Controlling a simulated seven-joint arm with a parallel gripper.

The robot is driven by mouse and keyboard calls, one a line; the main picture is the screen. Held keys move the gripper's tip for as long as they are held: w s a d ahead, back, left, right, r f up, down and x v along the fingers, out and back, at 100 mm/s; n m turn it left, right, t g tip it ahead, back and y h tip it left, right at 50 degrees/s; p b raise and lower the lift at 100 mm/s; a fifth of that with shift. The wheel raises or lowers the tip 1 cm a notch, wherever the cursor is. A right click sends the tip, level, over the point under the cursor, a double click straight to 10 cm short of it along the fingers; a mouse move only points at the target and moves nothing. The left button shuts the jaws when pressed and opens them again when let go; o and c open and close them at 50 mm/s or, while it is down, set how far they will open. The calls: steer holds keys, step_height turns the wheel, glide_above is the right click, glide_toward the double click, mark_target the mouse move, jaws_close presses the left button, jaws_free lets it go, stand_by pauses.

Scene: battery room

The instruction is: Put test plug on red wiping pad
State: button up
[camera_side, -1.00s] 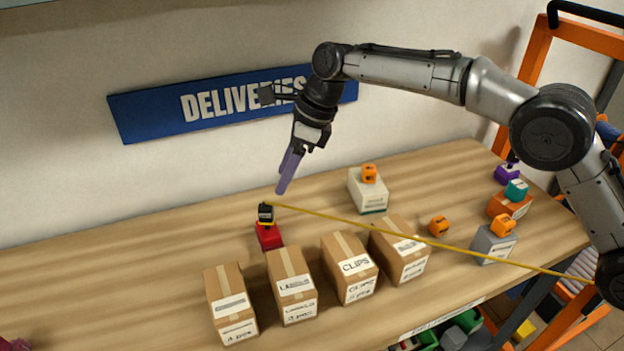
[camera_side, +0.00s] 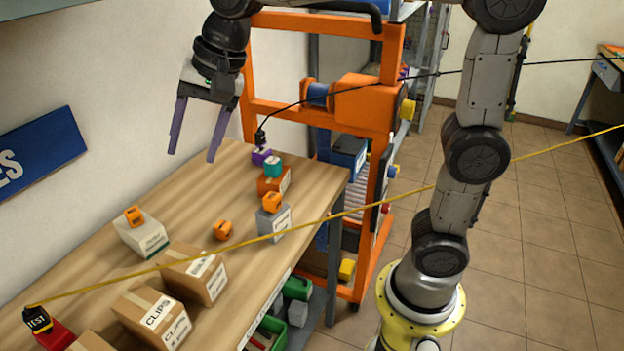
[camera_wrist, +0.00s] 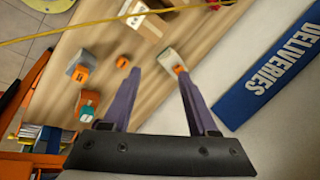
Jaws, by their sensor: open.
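The test plug (camera_side: 37,319) is a black block with a TEST label on the end of a yellow cable. In the side view it sits on a red block (camera_side: 54,337) at the lower left edge. I cannot tell whether this block is the red wiping pad; no other red pad is clear. My gripper (camera_side: 192,157) is open and empty, high above the bench and well away from the plug. Its two purple fingers are spread in the wrist view (camera_wrist: 155,72), with bench between them. The plug does not show in the wrist view.
The yellow cable (camera_side: 340,213) stretches across the bench. Several cartons (camera_side: 153,315) stand at the front. A white box (camera_side: 140,234) and a grey box (camera_side: 273,222) carry orange blocks. Another black plug (camera_side: 260,137) with a black cable sits above a purple block (camera_side: 261,155).

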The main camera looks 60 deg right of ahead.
steer(key=s+d+f+n, duration=0.2)
steer(key=s+d+n, duration=0.1)
steer(key=s, duration=0.4)
steer(key=s+d+f+n+t+h, duration=0.1)
steer(key=s+d+f+n, duration=0.2)
steer(key=s, duration=0.4)
steer(key=s+d+f+n+h, duration=0.1)
steer(key=s+d+f+n, duration=0.2)
steer(key=s, duration=0.4)
steer(key=shift+d+n, duration=0.8)
steer(key=shift+s+f, duration=0.1)
